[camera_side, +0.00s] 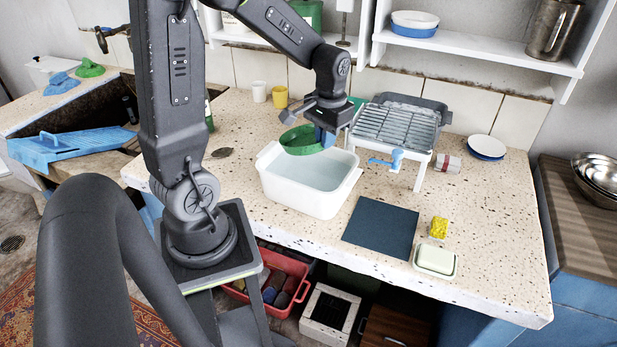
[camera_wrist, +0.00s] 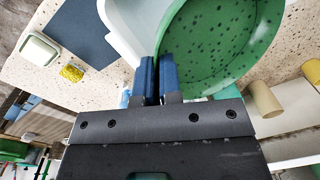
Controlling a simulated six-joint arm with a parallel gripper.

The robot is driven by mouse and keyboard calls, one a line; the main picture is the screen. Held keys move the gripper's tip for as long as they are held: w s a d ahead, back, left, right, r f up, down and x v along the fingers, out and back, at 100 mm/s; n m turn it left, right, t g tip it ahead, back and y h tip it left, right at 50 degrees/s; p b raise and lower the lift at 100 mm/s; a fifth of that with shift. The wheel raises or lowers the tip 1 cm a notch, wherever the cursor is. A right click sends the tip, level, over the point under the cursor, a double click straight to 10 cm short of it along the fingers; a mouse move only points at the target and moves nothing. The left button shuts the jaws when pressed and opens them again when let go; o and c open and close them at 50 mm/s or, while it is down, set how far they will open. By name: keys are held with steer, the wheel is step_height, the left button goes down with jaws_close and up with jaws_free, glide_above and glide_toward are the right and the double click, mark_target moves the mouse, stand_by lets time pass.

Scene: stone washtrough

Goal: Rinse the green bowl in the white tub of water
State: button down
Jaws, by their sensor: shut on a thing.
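The green bowl (camera_side: 300,140) is held in the air over the back left part of the white tub (camera_side: 317,197) in the side view. My gripper (camera_side: 326,136) is shut on the bowl's rim. In the wrist view the green bowl (camera_wrist: 222,45) shows dark specks on its inside, and the blue fingers of my gripper (camera_wrist: 158,72) close on its edge. The tub holds clear water and stands on the speckled counter. The bowl appears above the water; part of its rim is hidden by the fingers.
A dish rack (camera_side: 397,127) stands behind and right of the tub, with a blue-handled brush (camera_side: 386,161) at its front. A dark blue mat (camera_side: 381,227), yellow sponge (camera_side: 438,228) and soap dish (camera_side: 435,261) lie to the right. Yellow (camera_side: 280,96) and cream (camera_side: 259,92) cups stand behind.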

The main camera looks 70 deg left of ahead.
stand_by(0.3)
steer(key=shift+r, duration=2.05)
